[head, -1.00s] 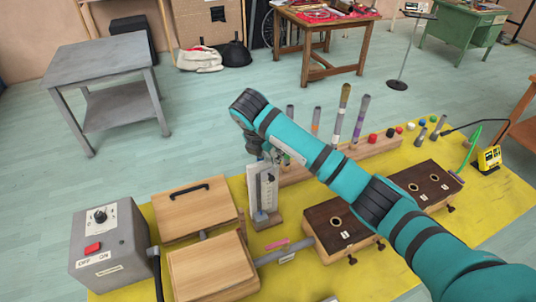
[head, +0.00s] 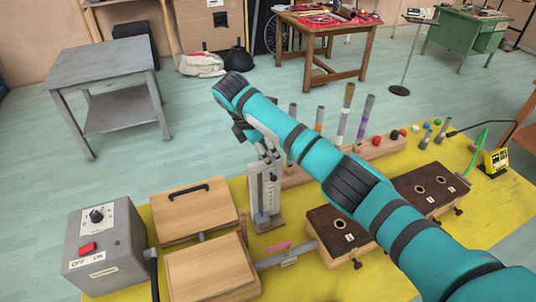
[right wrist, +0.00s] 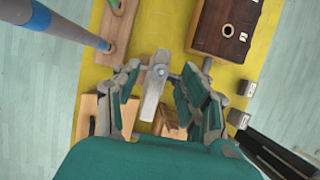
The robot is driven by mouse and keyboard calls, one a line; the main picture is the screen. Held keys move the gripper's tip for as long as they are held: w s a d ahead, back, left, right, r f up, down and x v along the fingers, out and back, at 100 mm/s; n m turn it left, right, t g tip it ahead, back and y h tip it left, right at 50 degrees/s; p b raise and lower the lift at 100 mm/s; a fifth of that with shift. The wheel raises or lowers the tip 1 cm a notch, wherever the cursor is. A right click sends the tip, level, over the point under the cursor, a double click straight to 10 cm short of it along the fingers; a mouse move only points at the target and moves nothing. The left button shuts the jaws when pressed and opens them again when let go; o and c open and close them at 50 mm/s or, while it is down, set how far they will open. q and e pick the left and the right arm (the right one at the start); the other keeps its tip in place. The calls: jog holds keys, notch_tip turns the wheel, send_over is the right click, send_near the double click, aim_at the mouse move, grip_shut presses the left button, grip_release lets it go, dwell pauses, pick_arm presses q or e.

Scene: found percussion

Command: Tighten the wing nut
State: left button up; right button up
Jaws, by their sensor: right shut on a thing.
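A grey upright stand (head: 264,192) with a white scale and a small dark knob rises from a wooden base on the yellow mat. My right gripper (head: 268,157) is at its top, its wrist up and to the left. In the right wrist view, my gripper (right wrist: 160,71) has its fingertips on both sides of a small grey metal piece with a round centre, which looks like the wing nut (right wrist: 159,70). The fingers are shut on it. The pale stand plate (right wrist: 152,100) shows just below. In the head view the nut is too small to make out. My left gripper is not in view.
Wooden boxes (head: 195,208) and a grey switch box (head: 104,246) stand to the left. A dark numbered block (head: 340,228) is close on the right under my arm. Upright coloured sticks (head: 343,115) rise behind. A pink piece (head: 278,247) sits by a grey bar in front.

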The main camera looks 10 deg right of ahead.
jog(key=shift+w+f+m+b, duration=0.1)
jog(key=shift+w+m+b, duration=0.05)
jog(key=shift+m+b, duration=0.6)
jog(key=shift+m+g+b, duration=0.45)
jog(key=shift+m+g, duration=0.25)
jog(key=shift+m, duration=0.55)
jog(key=o, duration=1.2)
